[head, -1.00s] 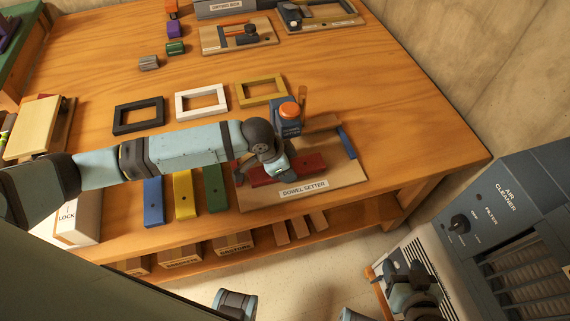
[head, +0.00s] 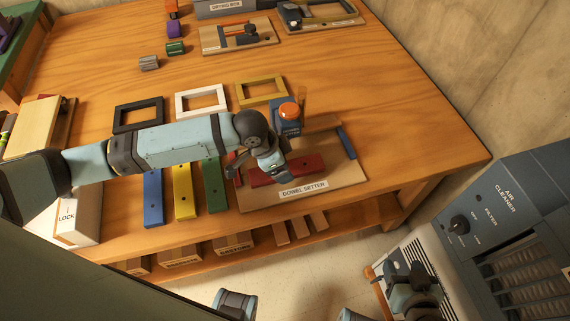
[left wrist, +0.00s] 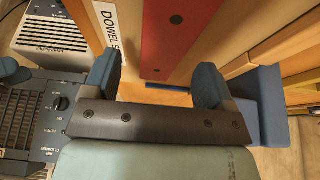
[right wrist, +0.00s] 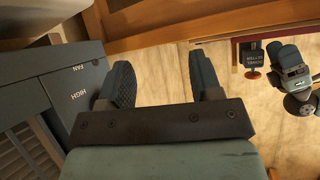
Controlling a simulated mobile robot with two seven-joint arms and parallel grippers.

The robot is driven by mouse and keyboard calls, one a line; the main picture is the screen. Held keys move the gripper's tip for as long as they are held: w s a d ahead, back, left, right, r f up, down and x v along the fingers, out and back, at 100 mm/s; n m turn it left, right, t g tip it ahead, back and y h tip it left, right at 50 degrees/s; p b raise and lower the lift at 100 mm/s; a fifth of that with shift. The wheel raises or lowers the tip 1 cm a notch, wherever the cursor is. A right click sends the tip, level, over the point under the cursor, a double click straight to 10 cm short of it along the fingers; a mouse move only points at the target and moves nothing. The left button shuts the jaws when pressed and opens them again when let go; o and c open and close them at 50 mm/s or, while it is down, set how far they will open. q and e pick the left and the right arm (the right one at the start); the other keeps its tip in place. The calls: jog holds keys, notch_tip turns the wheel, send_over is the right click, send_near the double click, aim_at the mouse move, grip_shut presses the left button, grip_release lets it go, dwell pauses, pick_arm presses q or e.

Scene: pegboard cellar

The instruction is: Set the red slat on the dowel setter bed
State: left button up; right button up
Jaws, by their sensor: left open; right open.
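The red slat (head: 308,165) lies on the dowel setter bed (head: 345,174), behind its label, and my left gripper hides part of it in the head view. My left gripper (head: 264,168) is over the left part of the slat. In the left wrist view its two fingers are apart, with the red slat (left wrist: 175,40) showing beyond and between them; no finger is seen touching it. The dowel setter has a blue block with an orange knob (head: 289,110) behind the slat. My right gripper (head: 415,282) is open and empty, off the table near the air cleaner.
Blue (head: 153,198), yellow (head: 184,192) and green (head: 214,186) slats lie left of the setter. Black, white (head: 202,101) and yellow frames lie behind them. The air cleaner (head: 500,225) stands at the right, off the table. The table's right part is clear.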

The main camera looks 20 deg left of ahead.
pick_arm(q)
jog(key=p+v, duration=0.1)
jog(key=v, duration=0.8)
pick_arm(e)
jog(key=shift+s+r, duration=0.1)
jog(key=shift+r, duration=0.1)
pick_arm(q)
jog(key=shift+w, duration=0.1)
pick_arm(e)
jog(key=shift+r, duration=0.1)
pick_arm(q)
jog(key=shift+f, duration=0.1)
